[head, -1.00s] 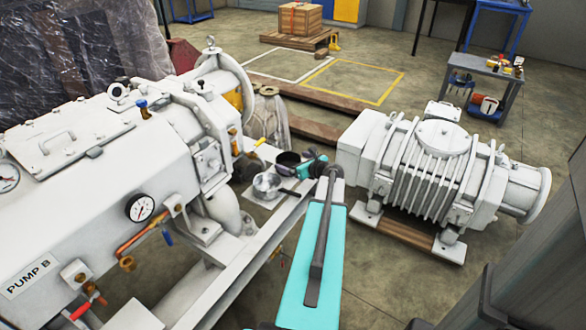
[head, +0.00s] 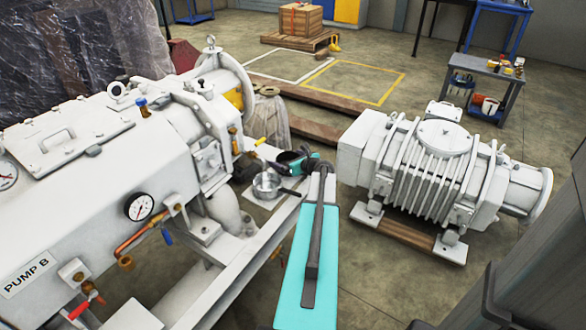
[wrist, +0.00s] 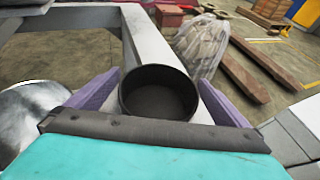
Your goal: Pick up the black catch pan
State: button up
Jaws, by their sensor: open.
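The black catch pan (wrist: 158,98) is a round, open, empty-looking pan in the middle of the wrist view, resting on the pale frame rail. In the head view it is a small dark shape (head: 287,157), partly hidden by my gripper. My gripper (wrist: 160,92) is open, with one purple finger on each side of the pan. The pan's near edge is close to the gripper's dark front bar. I cannot tell whether the fingers touch the pan.
The white pump (head: 130,160) stands to the left. A ribbed white blower (head: 425,165) on wooden skids stands to the right.

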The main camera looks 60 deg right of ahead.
jog(key=shift+c, duration=0.3)
jog(key=c, duration=1.1)
jog(key=shift+r, duration=0.1)
jog(key=shift+r, duration=0.55)
jog(key=shift+s+r+p, duration=0.25)
jog(key=shift+r+p, duration=0.05)
jog(key=shift+r, duration=0.35)
jog(key=shift+s+r+p, duration=0.25)
jog(key=shift+r, duration=0.35)
jog(key=s, duration=1)
jog(key=s+a+r+p, duration=0.1)
jog(key=s, duration=0.4)
jog(key=shift+r, duration=0.1)
jog(key=shift+w, duration=0.1)
